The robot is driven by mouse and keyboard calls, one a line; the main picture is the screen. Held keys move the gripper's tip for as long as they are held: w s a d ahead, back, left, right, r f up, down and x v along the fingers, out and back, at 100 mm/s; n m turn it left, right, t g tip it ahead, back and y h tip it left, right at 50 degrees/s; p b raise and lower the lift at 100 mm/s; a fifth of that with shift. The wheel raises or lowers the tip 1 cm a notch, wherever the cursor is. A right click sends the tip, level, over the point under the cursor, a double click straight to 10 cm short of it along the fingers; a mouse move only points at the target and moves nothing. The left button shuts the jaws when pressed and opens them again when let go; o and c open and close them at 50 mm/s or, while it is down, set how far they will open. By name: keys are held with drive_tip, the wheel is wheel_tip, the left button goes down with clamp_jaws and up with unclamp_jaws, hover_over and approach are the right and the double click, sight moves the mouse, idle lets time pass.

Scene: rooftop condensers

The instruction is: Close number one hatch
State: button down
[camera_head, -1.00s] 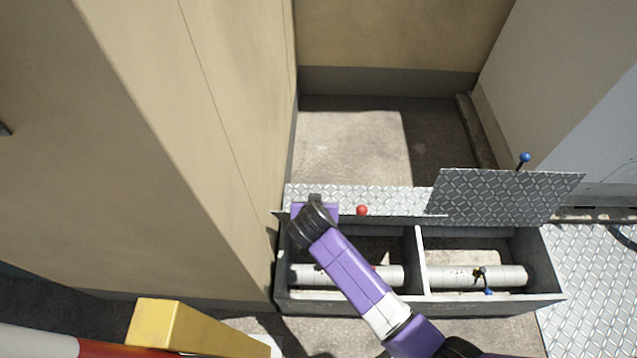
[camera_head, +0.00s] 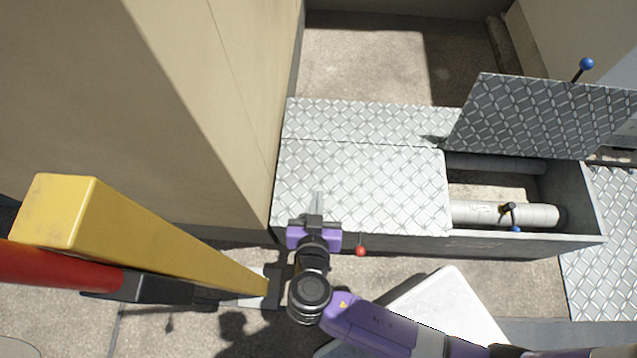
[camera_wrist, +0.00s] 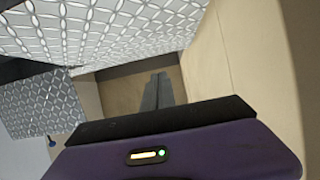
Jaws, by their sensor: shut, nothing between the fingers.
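A low grey metal box (camera_head: 500,243) has two compartments, with a tread-plate hatch for each. The left hatch (camera_head: 365,185) lies flat over its compartment, its red knob (camera_head: 361,251) at the front edge. The right hatch (camera_head: 550,115) stands open, tilted up at the back, with a blue knob (camera_head: 586,64). No hatch number is readable. My gripper (camera_head: 316,205) is shut and empty at the left hatch's front-left part, left of the red knob; I cannot tell if it touches. In the wrist view its fingers (camera_wrist: 158,92) show, with the left hatch (camera_wrist: 110,30) above.
The open right compartment holds a pale pipe (camera_head: 540,214) with a small valve handle. A beige wall (camera_head: 190,90) rises close on the left. A yellow post (camera_head: 150,225) and red bar (camera_head: 60,272) stand front left. A white slab (camera_head: 455,295) lies in front of the box.

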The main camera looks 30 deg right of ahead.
drive_tip(key=s+a+f+b, duration=0.2)
drive_tip(key=f+b, duration=0.6)
drive_tip(key=f, duration=0.4)
drive_tip(key=shift+s+a+b, duration=0.15)
drive_tip(key=shift+s+b, duration=0.15)
drive_tip(key=shift+s, duration=0.45)
drive_tip(key=shift+r, duration=0.1)
